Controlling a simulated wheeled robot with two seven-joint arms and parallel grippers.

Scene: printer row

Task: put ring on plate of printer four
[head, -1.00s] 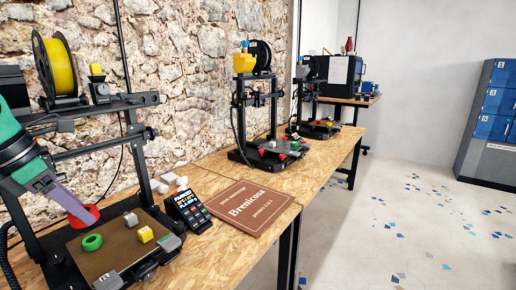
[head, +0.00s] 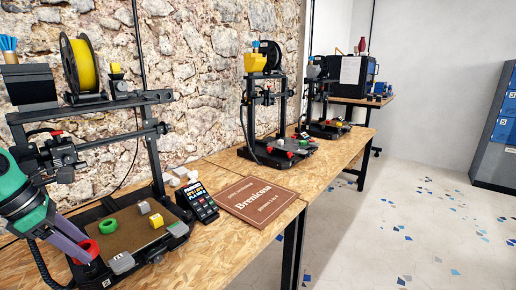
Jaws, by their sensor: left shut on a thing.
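My left gripper (head: 74,238) comes in from the left, its purple fingers shut on a red ring (head: 86,250). The red ring shows at the left edge of the brown plate (head: 128,237) of the nearest printer; I cannot tell whether it touches the plate. A green ring (head: 108,226) lies on that plate, with a grey block (head: 143,207) and a yellow block (head: 156,220) to its right. My right gripper is not in view.
The nearest printer's frame (head: 152,150) rises behind the plate. A keypad box (head: 199,202) and a brown sign (head: 258,201) lie to the right on the wooden bench (head: 218,242). Two more printers stand farther back, the nearer one (head: 275,150) with red pieces on its bed.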

